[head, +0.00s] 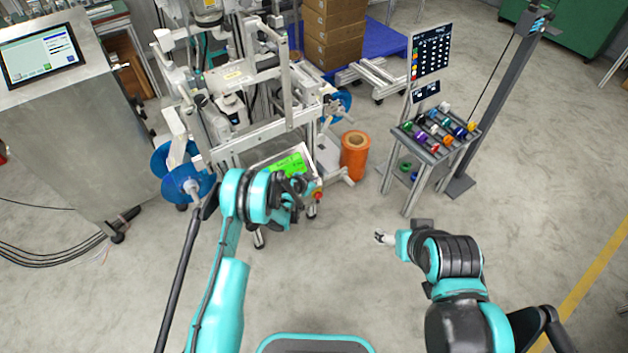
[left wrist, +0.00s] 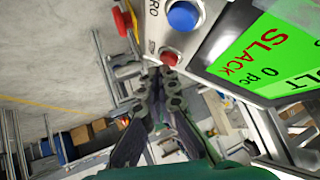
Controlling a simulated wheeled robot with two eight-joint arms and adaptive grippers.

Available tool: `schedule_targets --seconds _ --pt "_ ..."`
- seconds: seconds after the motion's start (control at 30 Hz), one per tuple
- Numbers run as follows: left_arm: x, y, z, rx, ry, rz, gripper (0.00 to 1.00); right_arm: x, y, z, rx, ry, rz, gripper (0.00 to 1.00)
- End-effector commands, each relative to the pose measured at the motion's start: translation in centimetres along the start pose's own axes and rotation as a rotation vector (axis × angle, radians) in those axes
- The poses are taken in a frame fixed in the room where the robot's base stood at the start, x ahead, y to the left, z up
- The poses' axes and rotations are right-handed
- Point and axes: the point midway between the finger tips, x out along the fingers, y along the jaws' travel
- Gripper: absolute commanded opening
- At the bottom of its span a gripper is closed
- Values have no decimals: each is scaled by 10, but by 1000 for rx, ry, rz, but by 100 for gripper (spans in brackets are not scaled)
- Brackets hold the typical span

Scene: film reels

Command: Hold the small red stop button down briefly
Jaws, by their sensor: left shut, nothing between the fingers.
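The small red stop button (left wrist: 170,58) is on the light control panel in the left wrist view, below a larger blue button (left wrist: 183,16). My left gripper (left wrist: 164,76) is shut and empty. Its fingertips are right at the lower edge of the red button in the picture; I cannot tell whether they touch it. In the head view my left gripper (head: 298,190) is at the right part of the panel and hides its buttons. My right gripper (head: 383,237) is low over clear floor, away from the panel; its finger state is too small to tell.
A green display (left wrist: 265,55) reading SLACK and 0 pc fills the panel's other side. An orange roll (head: 354,155) and a rack of coloured spools (head: 437,135) stand to the right.

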Motion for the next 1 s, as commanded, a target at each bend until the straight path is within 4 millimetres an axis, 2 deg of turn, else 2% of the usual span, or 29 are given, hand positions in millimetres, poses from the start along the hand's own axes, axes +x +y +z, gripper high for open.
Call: schedule_targets --seconds 1.0 --pt "6 -4 4 1 0 0 0 0 0 0 0 0 0 71"
